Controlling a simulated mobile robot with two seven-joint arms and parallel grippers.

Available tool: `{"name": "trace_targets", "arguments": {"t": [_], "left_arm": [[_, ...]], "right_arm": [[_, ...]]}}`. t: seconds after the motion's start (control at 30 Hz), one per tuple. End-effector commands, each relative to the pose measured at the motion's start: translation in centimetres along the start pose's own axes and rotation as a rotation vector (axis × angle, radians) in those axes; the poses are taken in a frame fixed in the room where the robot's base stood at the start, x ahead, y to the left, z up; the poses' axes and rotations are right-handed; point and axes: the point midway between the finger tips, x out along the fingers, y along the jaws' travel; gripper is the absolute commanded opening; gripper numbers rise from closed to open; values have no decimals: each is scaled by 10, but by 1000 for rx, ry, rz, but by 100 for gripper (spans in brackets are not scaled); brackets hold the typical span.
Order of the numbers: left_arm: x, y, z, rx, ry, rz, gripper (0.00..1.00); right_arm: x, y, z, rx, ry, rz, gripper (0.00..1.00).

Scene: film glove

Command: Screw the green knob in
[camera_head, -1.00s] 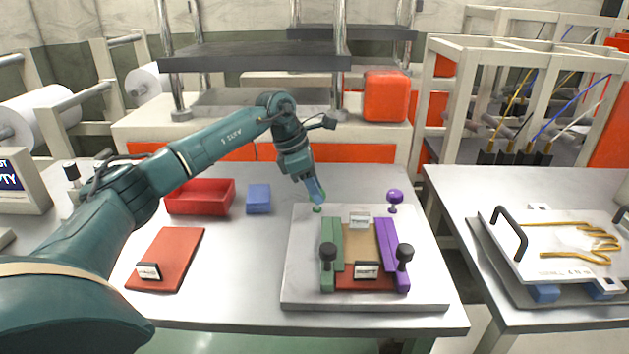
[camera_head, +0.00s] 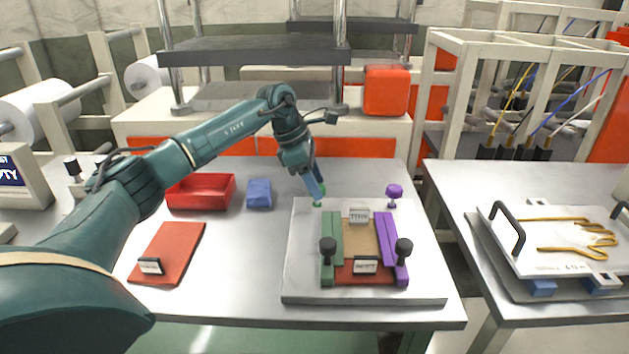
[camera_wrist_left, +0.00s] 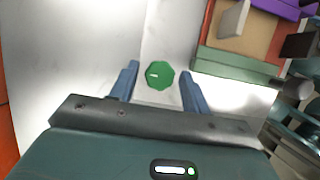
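The green knob (camera_head: 318,203) stands at the back left of the grey plate (camera_head: 300,285), behind the green bar (camera_head: 327,230). My left gripper (camera_head: 317,194) points down at it from above. In the left wrist view the knob (camera_wrist_left: 159,75) shows as a green many-sided top with a small white mark. It lies between the two blue fingers (camera_wrist_left: 160,88), with gaps on both sides. The left gripper is open. The knob's lower part is hidden from above, and its thread cannot be seen. My right gripper is in no view.
A purple knob (camera_head: 394,194) stands at the plate's back right. Two black knobs (camera_head: 328,246) (camera_head: 403,247) stand on the bars' front ends. A red tray (camera_head: 200,205), a blue block (camera_head: 259,194) and a red mat (camera_head: 185,235) lie left of the plate.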

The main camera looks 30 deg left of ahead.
Motion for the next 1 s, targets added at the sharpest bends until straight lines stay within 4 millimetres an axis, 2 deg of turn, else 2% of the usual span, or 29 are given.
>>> {"name": "trace_targets", "arguments": {"t": [0.1, 0.33, 0.47, 0.8, 1.0], "left_arm": [[1, 0, -1, -1, 2, -1, 55], [0, 0, -1, -2, 3, -2, 55], [-11, 0, -1, -2, 2, 0, 55], [-83, 0, 0, -2, 0, 2, 55], [-117, 0, 0, -1, 0, 1, 55]], "right_arm": [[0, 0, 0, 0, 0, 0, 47], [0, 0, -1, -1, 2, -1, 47], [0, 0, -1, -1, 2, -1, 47], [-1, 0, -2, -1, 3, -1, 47], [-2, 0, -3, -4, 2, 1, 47]]}}
